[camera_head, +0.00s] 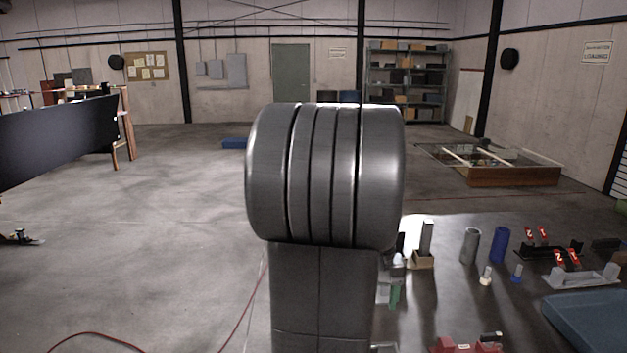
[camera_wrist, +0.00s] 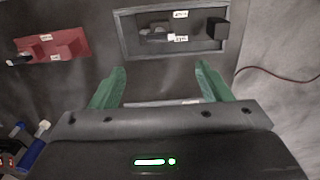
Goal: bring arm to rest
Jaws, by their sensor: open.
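My gripper (camera_wrist: 161,86) shows in the wrist view with its two green fingers spread wide apart. Nothing is between the fingers. Beyond the fingertips lies a grey panel or tray (camera_wrist: 128,32) with white labels and dark parts on it. In the head view my own arm stands upright in the middle and hides what is behind it. A small green part (camera_head: 395,294) shows just right of the arm, low down; I cannot tell whether it is a gripper finger.
A dark table at the right carries a grey cylinder (camera_head: 470,245), a blue cylinder (camera_head: 499,244), red numbered tags (camera_head: 560,257), a blue tray (camera_head: 592,320) and a red block (camera_head: 466,345), also in the wrist view (camera_wrist: 50,46). A red cable (camera_wrist: 275,76) lies on the floor. The left floor is largely clear.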

